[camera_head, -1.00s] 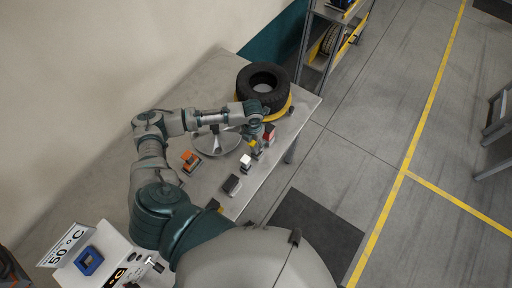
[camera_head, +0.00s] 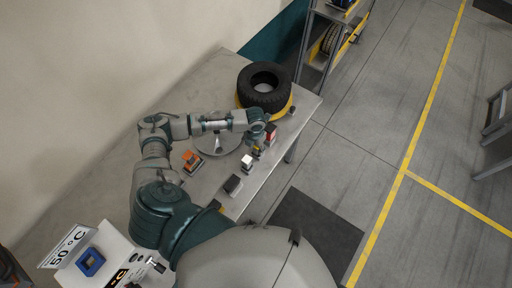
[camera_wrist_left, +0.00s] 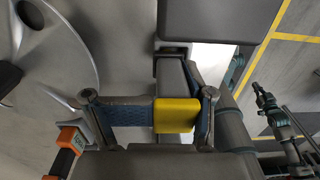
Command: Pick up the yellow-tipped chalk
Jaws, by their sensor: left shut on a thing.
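The yellow-tipped chalk (camera_wrist_left: 175,115) is between the fingers of my left gripper (camera_wrist_left: 152,118) in the left wrist view. The table hides how far the chalk is lifted; I cannot tell. My right gripper is not in view.
A red-topped piece (camera_head: 271,131), a white-topped piece (camera_head: 246,162), a dark block (camera_head: 232,185) and an orange piece (camera_head: 191,160) stand around on the table (camera_head: 207,186). A round metal plate (camera_head: 222,146) lies under my forearm.

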